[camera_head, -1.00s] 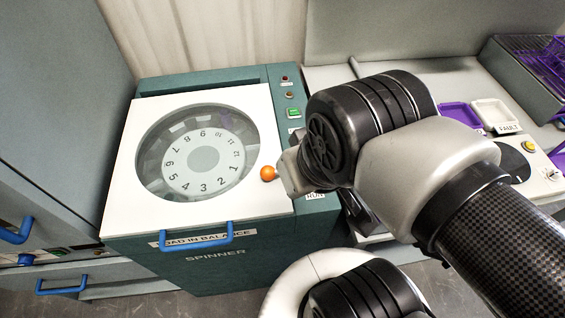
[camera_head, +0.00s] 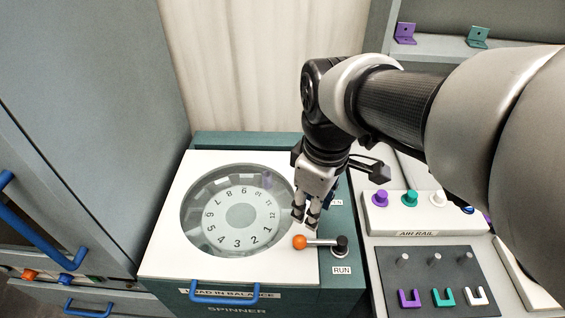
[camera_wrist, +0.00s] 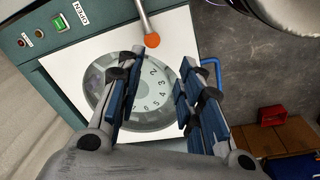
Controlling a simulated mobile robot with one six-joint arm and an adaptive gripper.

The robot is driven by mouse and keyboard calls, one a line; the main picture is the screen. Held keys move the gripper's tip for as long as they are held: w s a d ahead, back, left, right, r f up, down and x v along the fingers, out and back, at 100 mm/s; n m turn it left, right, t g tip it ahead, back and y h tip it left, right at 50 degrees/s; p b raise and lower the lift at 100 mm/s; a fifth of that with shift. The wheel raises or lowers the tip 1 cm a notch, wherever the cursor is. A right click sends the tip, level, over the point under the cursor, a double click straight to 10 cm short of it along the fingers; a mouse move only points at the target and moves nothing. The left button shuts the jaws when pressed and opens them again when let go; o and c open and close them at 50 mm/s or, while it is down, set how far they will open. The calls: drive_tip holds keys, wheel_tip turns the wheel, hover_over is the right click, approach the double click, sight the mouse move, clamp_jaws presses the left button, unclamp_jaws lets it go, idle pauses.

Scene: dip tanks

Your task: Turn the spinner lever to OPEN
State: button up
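The spinner (camera_head: 240,292) is a teal cabinet with a white top and a round clear window over a numbered dial (camera_head: 240,216). Its lever (camera_head: 320,242) has a metal rod, an orange ball and a black pivot at the lid's right side; it points left across the white top. The RUN label (camera_head: 342,270) is just below the pivot. The OPEN label (camera_wrist: 74,18) shows in the wrist view. My gripper (camera_head: 305,218) points down just behind the orange ball. In the wrist view its fingers (camera_wrist: 160,62) are apart and empty, with the orange ball (camera_wrist: 152,40) beyond the tips.
A blue handle (camera_head: 232,294) is on the spinner's front edge. To the right are the air rail (camera_head: 415,233) and a dark panel (camera_head: 432,270) with coloured brackets. A grey cabinet (camera_head: 80,120) stands at the left, and a pale curtain (camera_head: 265,70) hangs behind.

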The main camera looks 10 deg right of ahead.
drive_tip(key=shift+o, duration=1.4)
drive_tip(key=w+f+n+g+p, duration=0.1)
drive_tip(key=w+n+g+p, duration=0.2)
drive_tip(key=w+n, duration=0.4)
drive_tip(key=shift+p, duration=0.55)
drive_tip(key=n+b, duration=0.1)
drive_tip(key=b, duration=0.5)
approach(300, 237)
drive_tip(key=f, duration=0.3)
drive_tip(key=s+f, duration=0.1)
drive_tip(key=f, duration=0.6)
drive_tip(key=shift+s, duration=0.3)
drive_tip(key=shift+c, duration=0.2)
clamp_jaws()
